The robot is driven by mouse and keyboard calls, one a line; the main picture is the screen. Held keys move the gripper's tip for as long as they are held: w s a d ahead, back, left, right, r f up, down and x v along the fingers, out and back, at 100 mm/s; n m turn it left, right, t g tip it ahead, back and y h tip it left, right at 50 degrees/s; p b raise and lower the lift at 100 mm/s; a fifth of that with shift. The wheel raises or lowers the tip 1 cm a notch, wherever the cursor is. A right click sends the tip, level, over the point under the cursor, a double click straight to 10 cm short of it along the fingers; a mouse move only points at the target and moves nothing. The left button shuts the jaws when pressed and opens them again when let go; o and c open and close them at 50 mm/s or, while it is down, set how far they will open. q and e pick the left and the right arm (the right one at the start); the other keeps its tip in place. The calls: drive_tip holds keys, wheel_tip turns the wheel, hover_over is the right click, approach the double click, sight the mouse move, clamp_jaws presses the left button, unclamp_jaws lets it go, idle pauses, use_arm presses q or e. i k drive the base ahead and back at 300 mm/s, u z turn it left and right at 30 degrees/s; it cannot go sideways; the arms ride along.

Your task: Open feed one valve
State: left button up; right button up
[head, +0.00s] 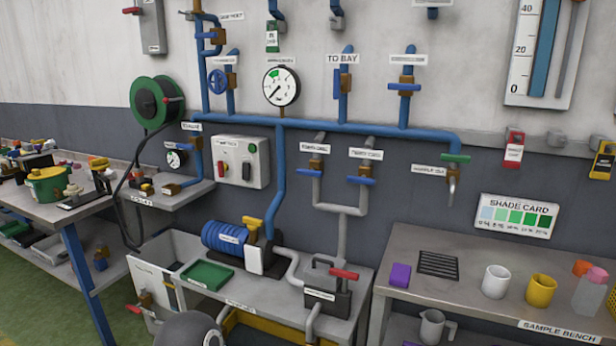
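Two valves with blue levers sit side by side on the grey pipes below the blue main pipe: a left one (311,172) and a right one (360,180). Both levers lie roughly level, across their upright pipes. The white label above the left valve (314,148) and the one above the right valve (366,153) are too small to read surely, so I cannot tell which valve, if any of these, is feed one. Other blue-handled valves sit higher, including a round handwheel (217,82) and a lever under the "TO BAY" label (343,95). Neither gripper is in view.
A blue pump (228,238) and a red-lever valve (344,274) stand on the bench below. A round gauge (281,87) and a switch box (241,162) are on the wall. The sample bench (425,290) with mugs (540,290) is at right, a cluttered table (75,205) at left.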

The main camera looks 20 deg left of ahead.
sight(313, 172)
drive_tip(key=u, duration=0.5)
drive_tip(key=k, duration=1.1)
drive_tip(key=u, duration=0.85)
drive_tip(key=i, duration=2)
drive_tip(key=z, duration=1.2)
drive_tip(key=i, duration=0.7)
drive_tip(key=z, duration=0.5)
drive_tip(key=k, duration=0.85)
drive_tip(key=z, duration=0.15)
drive_tip(key=i, duration=0.2)
